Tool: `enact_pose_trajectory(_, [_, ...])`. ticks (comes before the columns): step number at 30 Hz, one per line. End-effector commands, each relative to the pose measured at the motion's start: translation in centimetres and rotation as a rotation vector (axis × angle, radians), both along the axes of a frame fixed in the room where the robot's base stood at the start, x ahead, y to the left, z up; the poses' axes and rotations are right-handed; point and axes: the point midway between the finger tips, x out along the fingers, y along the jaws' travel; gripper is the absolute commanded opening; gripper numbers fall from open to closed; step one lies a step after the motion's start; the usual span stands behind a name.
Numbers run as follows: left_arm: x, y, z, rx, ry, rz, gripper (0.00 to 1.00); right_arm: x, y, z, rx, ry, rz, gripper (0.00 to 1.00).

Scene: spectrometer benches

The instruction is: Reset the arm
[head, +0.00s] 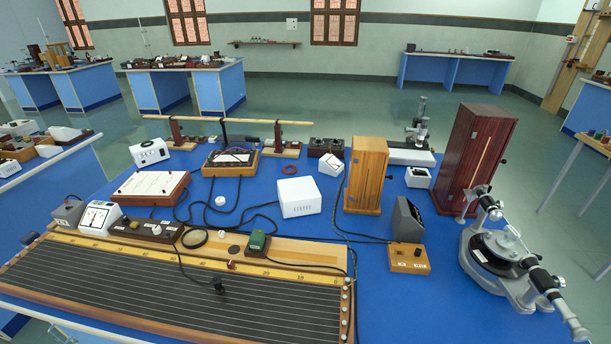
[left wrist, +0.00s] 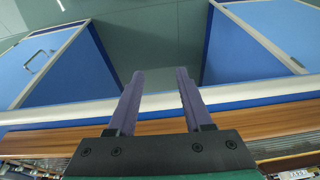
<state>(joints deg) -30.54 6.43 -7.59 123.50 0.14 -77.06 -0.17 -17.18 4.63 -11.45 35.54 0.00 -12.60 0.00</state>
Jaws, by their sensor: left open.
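My left gripper (left wrist: 160,103) shows in the left wrist view with its two purple-grey fingers apart and nothing between them. Below the fingers in that picture runs the wooden edge (left wrist: 150,128) of an instrument, with the white table edge (left wrist: 240,96) just past it. I cannot tell how far the fingers are from the edge. Neither of my arms shows in the head view, and my right gripper is in no view.
In the head view, a blue bench (head: 385,305) carries a long wire board (head: 160,290), a spectrometer (head: 500,250), wooden cabinets (head: 367,175), a white box (head: 299,197) and several meters and cables. Other blue benches (head: 190,88) stand behind. Green floor (head: 330,100) is open between them.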

Motion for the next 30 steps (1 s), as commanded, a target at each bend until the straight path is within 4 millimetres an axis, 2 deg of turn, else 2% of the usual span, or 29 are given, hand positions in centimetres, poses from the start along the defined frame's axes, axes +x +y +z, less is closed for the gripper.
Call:
enact_pose_trajectory(1, [-0.1, 0.0, -2.3, 0.001, 0.015, -0.001, 0.51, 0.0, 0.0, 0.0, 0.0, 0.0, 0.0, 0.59])
enact_pose_trajectory(5, [-1.2, 0.0, -8.6, 0.003, 0.043, -0.006, 0.51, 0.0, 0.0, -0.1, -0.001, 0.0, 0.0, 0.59])
enact_pose_trajectory(8, [-3.3, 0.3, -14.5, 0.007, 0.072, -0.01, 0.51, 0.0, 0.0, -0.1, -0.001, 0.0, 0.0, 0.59])
enact_pose_trajectory(9, [-4.7, 0.5, -17.0, 0.009, 0.086, -0.013, 0.51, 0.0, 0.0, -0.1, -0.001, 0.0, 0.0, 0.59])
enact_pose_trajectory(11, [-7.3, 0.9, -20.7, 0.012, 0.109, -0.018, 0.51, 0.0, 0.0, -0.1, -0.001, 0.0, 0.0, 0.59])
enact_pose_trajectory(12, [-9.3, 1.2, -22.8, 0.014, 0.123, -0.022, 0.51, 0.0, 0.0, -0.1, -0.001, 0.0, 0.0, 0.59])
enact_pose_trajectory(15, [-14.3, 2.1, -26.7, 0.019, 0.151, -0.028, 0.51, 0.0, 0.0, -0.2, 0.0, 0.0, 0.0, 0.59])
enact_pose_trajectory(18, [-18.1, 2.9, -28.5, 0.021, 0.169, -0.034, 0.51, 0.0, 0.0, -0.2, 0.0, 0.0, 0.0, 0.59])
enact_pose_trajectory(21, [-19.8, 3.2, -29.1, 0.023, 0.174, -0.037, 0.51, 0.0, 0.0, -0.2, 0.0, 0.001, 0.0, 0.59])
enact_pose_trajectory(30, [-20.0, 3.2, -29.2, 0.023, 0.175, -0.037, 0.51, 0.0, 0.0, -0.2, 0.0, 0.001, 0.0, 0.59])
